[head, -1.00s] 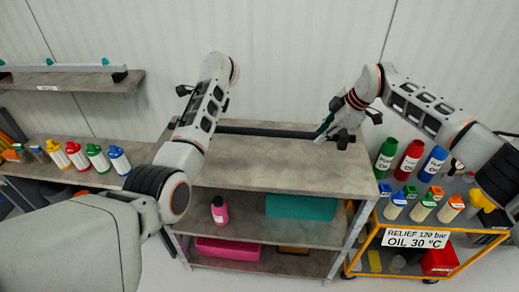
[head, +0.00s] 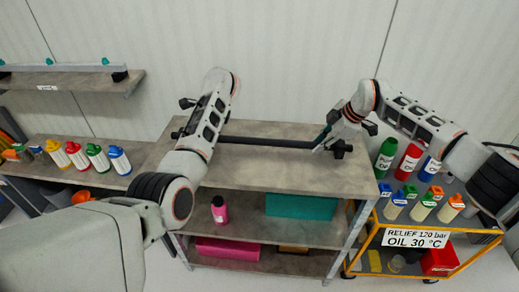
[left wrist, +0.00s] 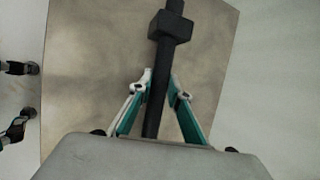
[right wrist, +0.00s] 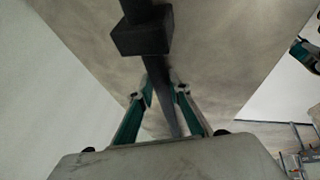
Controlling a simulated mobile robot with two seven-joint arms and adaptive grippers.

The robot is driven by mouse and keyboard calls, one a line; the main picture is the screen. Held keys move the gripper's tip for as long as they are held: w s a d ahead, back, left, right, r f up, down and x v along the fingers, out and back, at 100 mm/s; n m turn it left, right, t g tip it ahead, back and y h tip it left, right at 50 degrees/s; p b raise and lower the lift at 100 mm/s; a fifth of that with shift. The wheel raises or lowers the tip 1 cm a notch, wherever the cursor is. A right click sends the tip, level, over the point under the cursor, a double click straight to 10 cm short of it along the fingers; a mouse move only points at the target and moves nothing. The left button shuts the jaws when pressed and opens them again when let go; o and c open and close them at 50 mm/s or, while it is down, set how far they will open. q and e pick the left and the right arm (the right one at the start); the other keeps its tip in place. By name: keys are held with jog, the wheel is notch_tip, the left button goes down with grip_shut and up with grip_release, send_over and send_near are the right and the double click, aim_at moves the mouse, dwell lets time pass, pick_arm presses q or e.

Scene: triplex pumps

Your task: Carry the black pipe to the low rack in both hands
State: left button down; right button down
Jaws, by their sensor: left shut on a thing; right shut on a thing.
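The black pipe (head: 265,142) lies roughly level across the top of the grey rack (head: 290,172), with a thicker block near each end. I cannot tell whether it touches the top or hangs just above it. My right gripper (head: 324,139) is shut on the pipe near its right end; its fingers also show around the pipe in the right wrist view (right wrist: 163,94). My left gripper is hidden behind my forearm in the head view. In the left wrist view my left gripper (left wrist: 160,86) is shut on the pipe beside a block.
The rack's lower shelves hold a pink bottle (head: 219,209), a teal box (head: 300,206) and a magenta box (head: 228,248). An orange cart (head: 420,262) with bottles stands close at right. A bench (head: 40,168) with bottles and a wall shelf (head: 75,81) are at left.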

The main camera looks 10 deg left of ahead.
pick_arm(q)
jog(key=c, duration=1.9)
grip_release()
pick_arm(e)
jog(key=c, duration=1.9)
grip_release()
